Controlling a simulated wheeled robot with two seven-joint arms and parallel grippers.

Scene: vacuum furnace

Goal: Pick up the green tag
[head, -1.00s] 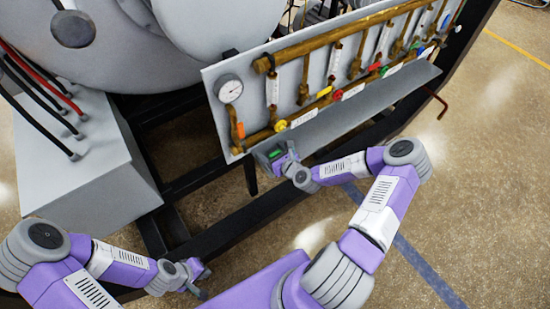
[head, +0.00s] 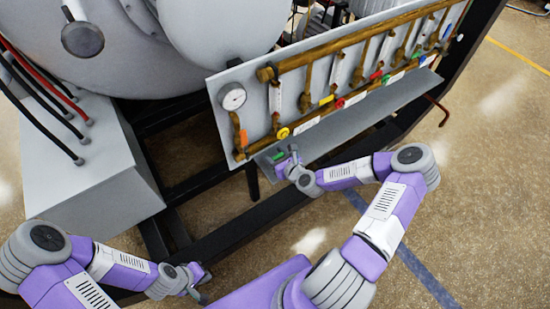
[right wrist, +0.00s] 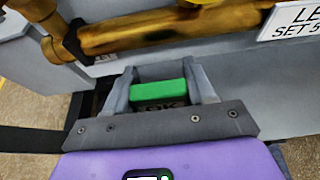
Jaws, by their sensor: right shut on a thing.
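The green tag (right wrist: 158,93) is between the two fingers of my right gripper (right wrist: 160,90) in the right wrist view. The gripper is shut on it. Dark lettering shows on its near face, partly hidden by the gripper. In the head view the tag (head: 278,155) is a small green patch at my right gripper (head: 283,158), by the left end of the grey ledge under the valve panel. My left gripper (head: 203,284) is low at the left in the head view, far from the tag. Its fingers are too small to tell open from shut.
The valve panel (head: 250,118) with brass pipes, a gauge (head: 232,96) and coloured tags stands just beyond my right gripper. The grey ledge (head: 350,125) runs along its lower edge. A grey box (head: 85,165) with hoses is at left. Floor at right is open.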

